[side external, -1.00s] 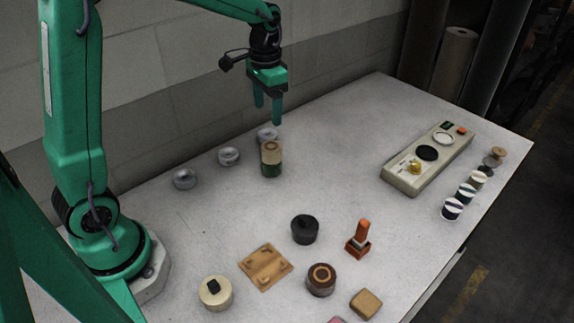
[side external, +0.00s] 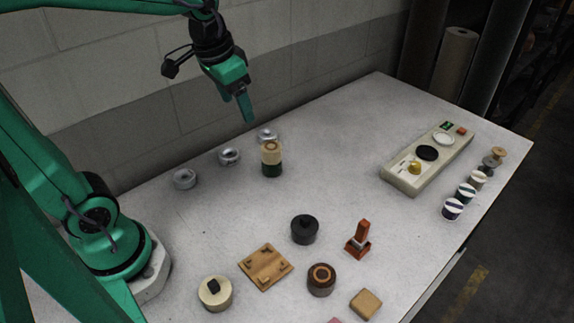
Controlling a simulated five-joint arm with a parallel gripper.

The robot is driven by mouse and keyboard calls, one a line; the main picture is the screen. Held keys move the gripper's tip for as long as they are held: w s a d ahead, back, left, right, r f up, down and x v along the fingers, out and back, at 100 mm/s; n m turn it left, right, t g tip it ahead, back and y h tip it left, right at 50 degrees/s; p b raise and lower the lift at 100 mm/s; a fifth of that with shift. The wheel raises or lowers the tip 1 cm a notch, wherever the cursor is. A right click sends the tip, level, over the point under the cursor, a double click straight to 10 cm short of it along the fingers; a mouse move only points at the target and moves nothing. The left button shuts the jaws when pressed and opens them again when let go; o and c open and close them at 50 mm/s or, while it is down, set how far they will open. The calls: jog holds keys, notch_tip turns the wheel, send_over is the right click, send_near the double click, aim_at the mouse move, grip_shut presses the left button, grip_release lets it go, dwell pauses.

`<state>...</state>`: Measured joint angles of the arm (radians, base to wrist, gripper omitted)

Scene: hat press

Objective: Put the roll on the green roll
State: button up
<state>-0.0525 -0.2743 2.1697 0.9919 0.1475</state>
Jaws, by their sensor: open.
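A light tan roll (side external: 271,152) with a ringed brown top sits upright on the green roll (side external: 272,170), near the back of the table. The two are stacked and look roughly aligned. My gripper (side external: 246,108) is open and empty, up and to the left of the stack, clear of it. Its fingers are seen nearly edge-on and partly overlap.
Several silver ring-like pieces (side external: 229,156) stand beside the stack, one close behind it. A beige device (side external: 428,158) lies at the right, with several spools (side external: 466,194) by the edge. A black knobbed pot (side external: 305,229) and a wooden plate (side external: 266,266) are in front.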

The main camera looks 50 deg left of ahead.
jog(key=s+d+n+t, duration=0.1)
jog(key=s+t, duration=0.1)
jog(key=s, duration=0.7)
jog(key=shift+s+d+t, duration=0.2)
jog(key=shift+d+t, duration=0.1)
jog(key=shift+d, duration=0.05)
dwell(0.8)
